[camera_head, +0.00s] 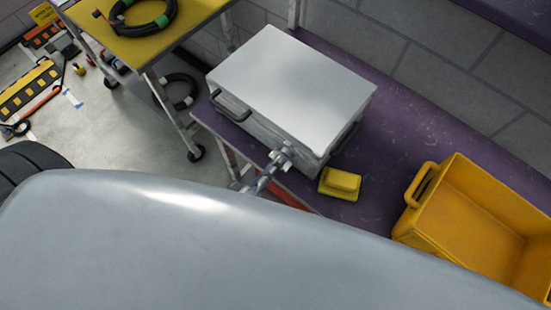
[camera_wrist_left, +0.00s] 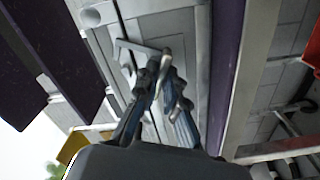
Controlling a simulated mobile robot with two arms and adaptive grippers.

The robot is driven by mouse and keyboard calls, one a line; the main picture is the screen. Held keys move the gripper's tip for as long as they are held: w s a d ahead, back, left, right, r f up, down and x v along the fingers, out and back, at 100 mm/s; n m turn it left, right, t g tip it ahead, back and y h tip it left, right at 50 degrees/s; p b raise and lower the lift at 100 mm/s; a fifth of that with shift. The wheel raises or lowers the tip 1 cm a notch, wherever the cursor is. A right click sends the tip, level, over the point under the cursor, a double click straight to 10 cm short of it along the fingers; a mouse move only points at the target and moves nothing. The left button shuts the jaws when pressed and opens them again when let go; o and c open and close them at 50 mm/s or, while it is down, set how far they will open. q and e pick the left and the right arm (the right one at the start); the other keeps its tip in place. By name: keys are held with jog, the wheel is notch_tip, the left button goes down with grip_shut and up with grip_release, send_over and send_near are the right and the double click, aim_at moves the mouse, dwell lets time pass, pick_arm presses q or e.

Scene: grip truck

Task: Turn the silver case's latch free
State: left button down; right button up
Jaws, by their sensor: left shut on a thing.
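The silver case (camera_head: 290,82) lies closed on a purple shelf, with a dark handle (camera_head: 231,107) on its left side. My left gripper (camera_head: 278,160) is at the case's front face, near its right corner. Its fingers are shut on the latch, which is small and mostly covered by them in the head view. In the left wrist view the gripper (camera_wrist_left: 166,82) reaches up to the latch (camera_wrist_left: 164,56) on the grey case front (camera_wrist_left: 178,32). The latch's exact angle is hard to tell. My right gripper is not in view.
A yellow block-like item (camera_head: 340,184) lies on the purple shelf (camera_head: 418,128) right of the case. A yellow open crate (camera_head: 412,222) stands farther right. A yellow-topped cart (camera_head: 190,22) with coiled cable (camera_head: 143,28) stands at the left. A wall is behind the shelf.

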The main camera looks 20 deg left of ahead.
pick_arm(q)
jog(key=m+p, duration=0.3)
jog(key=m, duration=0.3)
jog(key=shift+r, duration=0.1)
jog(key=m+p, duration=0.1)
jog(key=m, duration=0.2)
jog(key=shift+m+p, duration=0.45)
jog(key=shift+m, duration=1.25)
jog(key=c, duration=1.4)
grip_release()
jog(key=shift+c, duration=0.2)
jog(key=v, duration=1.2)
